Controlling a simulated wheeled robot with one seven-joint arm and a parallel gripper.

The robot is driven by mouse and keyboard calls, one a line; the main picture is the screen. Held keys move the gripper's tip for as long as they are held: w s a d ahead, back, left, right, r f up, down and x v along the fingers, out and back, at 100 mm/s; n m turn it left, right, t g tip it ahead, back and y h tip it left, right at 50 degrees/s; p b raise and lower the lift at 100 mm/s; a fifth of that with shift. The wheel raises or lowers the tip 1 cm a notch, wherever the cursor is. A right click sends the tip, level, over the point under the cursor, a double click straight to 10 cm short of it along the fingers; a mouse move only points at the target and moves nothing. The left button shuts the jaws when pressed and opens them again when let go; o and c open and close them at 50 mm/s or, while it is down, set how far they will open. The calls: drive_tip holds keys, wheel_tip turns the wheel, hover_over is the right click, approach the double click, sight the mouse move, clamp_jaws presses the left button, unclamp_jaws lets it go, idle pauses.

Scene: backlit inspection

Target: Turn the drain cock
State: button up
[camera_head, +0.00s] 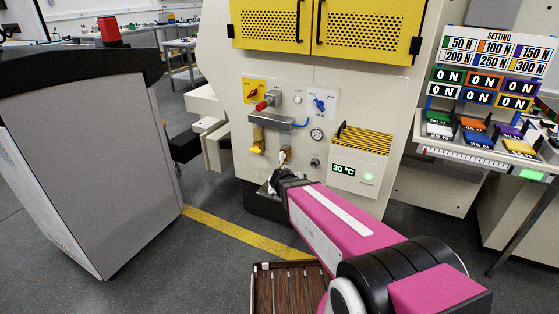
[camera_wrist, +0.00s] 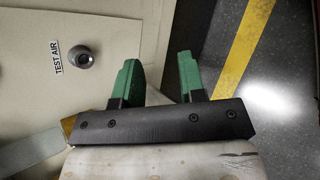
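The drain cock is not labelled legibly. A small pale and brass-coloured fitting (camera_head: 284,156), low on the machine front in the head view, may be it. My gripper (camera_head: 281,178) is at the machine's lower front just below that fitting, its fingers hardly visible there. In the wrist view my gripper (camera_wrist: 158,76) has two green fingers spread apart with nothing between them. A grey bar (camera_wrist: 30,146) with a brass-coloured end lies at the lower left, beside the gripper's body and outside the fingers. I cannot tell whether it touches.
The TEST AIR knob (camera_wrist: 81,57) is on the panel left of the fingers. A slatted brown tray (camera_head: 262,292) lies below my arm.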

drive_tip(key=w+a+r+n+t+h, duration=0.1)
drive_tip(key=w+a+r+n+t, duration=0.1)
drive_tip(key=w+a+n+t, duration=0.5)
drive_tip(key=n+t+y, duration=0.1)
drive_tip(key=n+t, duration=0.2)
drive_tip(key=n, duration=0.6)
approach(280, 158)
drive_tip(key=x, duration=0.9)
drive_tip(key=shift+w+d+f, duration=0.1)
drive_tip(key=shift+w, duration=0.15)
drive_tip(key=shift+c, duration=0.3)
clamp_jaws()
